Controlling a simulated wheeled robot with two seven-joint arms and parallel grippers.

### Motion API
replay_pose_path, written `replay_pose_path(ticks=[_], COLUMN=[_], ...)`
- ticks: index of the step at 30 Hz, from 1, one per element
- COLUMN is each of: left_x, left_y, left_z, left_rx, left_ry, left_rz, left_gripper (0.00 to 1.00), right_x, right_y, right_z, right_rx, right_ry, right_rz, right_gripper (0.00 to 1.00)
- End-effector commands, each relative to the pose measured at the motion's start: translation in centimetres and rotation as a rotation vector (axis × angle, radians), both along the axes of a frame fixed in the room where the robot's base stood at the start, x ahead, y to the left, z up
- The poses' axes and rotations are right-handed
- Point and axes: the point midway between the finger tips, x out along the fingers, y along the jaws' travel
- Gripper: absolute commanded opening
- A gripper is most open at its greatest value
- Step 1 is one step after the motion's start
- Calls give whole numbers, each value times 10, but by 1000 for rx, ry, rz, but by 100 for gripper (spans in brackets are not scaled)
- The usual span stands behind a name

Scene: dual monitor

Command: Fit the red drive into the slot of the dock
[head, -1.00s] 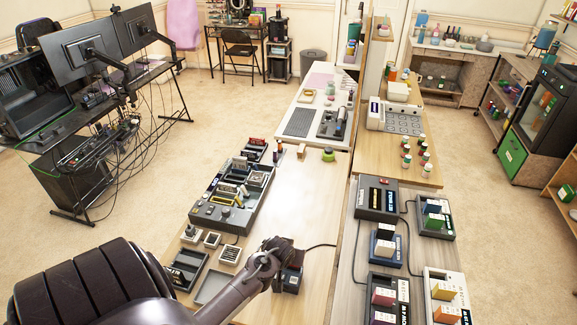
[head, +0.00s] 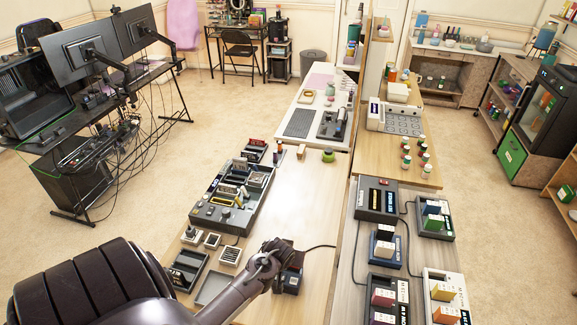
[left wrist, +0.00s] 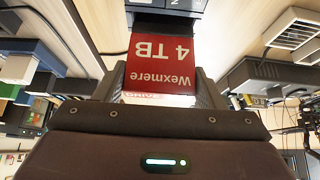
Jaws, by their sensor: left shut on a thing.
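The red drive (left wrist: 160,65), labelled Wexmere 4 TB, is between the fingers of my left gripper (left wrist: 158,92) in the left wrist view. The gripper is shut on it. A small dark dock (head: 289,283) stands on the wooden table in the head view, right by my left gripper (head: 283,258). In the left wrist view the drive's far end meets a dark body (left wrist: 165,12) at the top edge, which looks like the dock. I cannot tell how far the drive is in the slot. My right gripper is not in view.
A grey tray (head: 213,288) and small boxes lie left of the dock. A large dark console (head: 232,197) stands farther back. A cable (head: 320,247) runs right. Several docks with drives stand on the right table. The table's middle is clear.

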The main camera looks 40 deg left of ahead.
Motion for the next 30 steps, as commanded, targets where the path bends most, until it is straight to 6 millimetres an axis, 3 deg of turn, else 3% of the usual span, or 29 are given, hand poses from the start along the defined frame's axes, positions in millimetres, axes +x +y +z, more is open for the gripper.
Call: replay_pose_path(ticks=[30], left_x=[0], left_y=[0], left_z=[-25], left_rx=[0], left_ry=[0], left_rz=[0], left_gripper=[37], right_x=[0], right_y=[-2], right_z=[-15], right_rx=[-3], right_ry=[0], right_rz=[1], right_gripper=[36])
